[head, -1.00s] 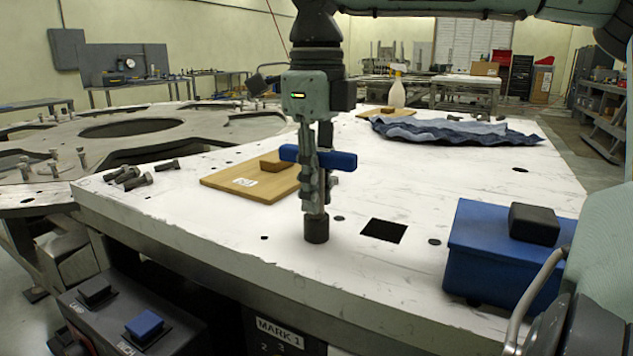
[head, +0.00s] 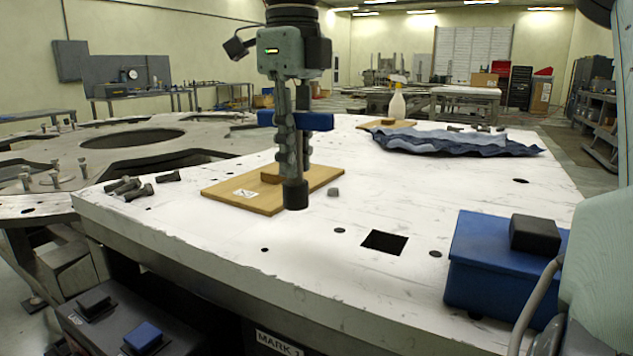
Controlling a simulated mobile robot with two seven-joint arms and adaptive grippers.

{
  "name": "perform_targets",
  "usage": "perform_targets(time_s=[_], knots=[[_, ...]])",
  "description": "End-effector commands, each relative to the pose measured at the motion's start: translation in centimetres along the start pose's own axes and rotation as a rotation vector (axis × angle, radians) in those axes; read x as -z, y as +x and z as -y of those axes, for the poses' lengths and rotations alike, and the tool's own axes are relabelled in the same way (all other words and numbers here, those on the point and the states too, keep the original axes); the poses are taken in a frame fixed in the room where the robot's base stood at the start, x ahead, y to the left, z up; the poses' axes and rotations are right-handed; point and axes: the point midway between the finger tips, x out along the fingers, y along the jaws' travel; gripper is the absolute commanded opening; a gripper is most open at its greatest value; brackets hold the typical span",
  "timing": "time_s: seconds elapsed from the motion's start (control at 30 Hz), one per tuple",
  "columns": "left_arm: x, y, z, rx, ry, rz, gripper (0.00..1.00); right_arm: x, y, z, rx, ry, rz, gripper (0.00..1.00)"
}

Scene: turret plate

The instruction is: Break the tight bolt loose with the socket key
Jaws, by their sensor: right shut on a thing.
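The socket key has a blue cross handle (head: 318,121) and a dark round socket (head: 295,195) at its lower end. My right gripper (head: 292,150) points straight down and is shut on the key, which stands upright. In the picture the socket's lower end overlaps the front right part of the wooden board; it looks held above it, but the exact height is hard to tell. A small grey bolt head (head: 333,192) sits on the white plate (head: 480,185), just right of the socket and apart from it. My left gripper is not in view.
The wooden board (head: 225,192) carries a small wooden block. Several loose bolts (head: 128,188) lie at the plate's left edge. A square hole (head: 383,242) is near the front. A blue box (head: 500,265) stands front right, and a crumpled blue cloth (head: 450,142) lies farther back.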

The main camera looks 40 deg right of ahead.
Motion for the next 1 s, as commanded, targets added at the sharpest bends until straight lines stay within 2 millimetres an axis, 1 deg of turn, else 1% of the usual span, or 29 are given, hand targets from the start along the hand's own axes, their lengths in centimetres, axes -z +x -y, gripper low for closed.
perform_targets(time_s=[0.03,0.1,0.2,0.3,0.43,0.47,0.53,0.57,0.67,0.73,0.77,0.8,0.9,1.0], knots=[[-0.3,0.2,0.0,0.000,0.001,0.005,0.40,-1.3,-0.7,0.0,0.005,0.003,-0.001,0.00],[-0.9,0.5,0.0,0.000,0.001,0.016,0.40,-2.9,-1.6,0.0,0.005,0.004,-0.001,0.00],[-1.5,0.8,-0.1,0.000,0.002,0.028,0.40,-4.8,-2.9,-0.1,0.004,0.003,0.000,0.00],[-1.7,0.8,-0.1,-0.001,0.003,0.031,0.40,-6.4,-3.8,-0.1,0.002,0.001,0.000,0.00],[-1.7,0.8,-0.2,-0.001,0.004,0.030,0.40,-7.7,-4.5,0.1,0.001,0.002,0.001,0.00],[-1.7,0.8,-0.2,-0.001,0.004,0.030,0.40,-7.8,-4.6,0.3,0.000,0.003,0.002,0.00],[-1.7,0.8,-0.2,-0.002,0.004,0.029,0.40,-8.1,-4.7,1.3,-0.003,0.010,0.005,0.00],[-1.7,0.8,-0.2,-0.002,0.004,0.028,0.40,-8.2,-4.7,2.0,-0.005,0.014,0.007,0.00],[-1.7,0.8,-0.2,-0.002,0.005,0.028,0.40,-8.0,-4.4,5.3,-0.010,0.033,0.014,0.00],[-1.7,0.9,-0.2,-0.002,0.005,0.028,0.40,-7.5,-4.0,8.1,-0.011,0.048,0.018,0.00],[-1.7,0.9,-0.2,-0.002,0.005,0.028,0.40,-7.3,-3.7,9.3,-0.012,0.054,0.019,0.00],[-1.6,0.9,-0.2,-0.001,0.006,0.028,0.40,-6.9,-3.4,10.9,-0.011,0.062,0.019,0.00],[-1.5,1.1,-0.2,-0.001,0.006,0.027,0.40,-5.9,-2.6,14.4,-0.009,0.080,0.017,0.00],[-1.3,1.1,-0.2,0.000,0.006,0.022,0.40,-4.8,-1.9,17.1,-0.006,0.094,0.012,0.00]])
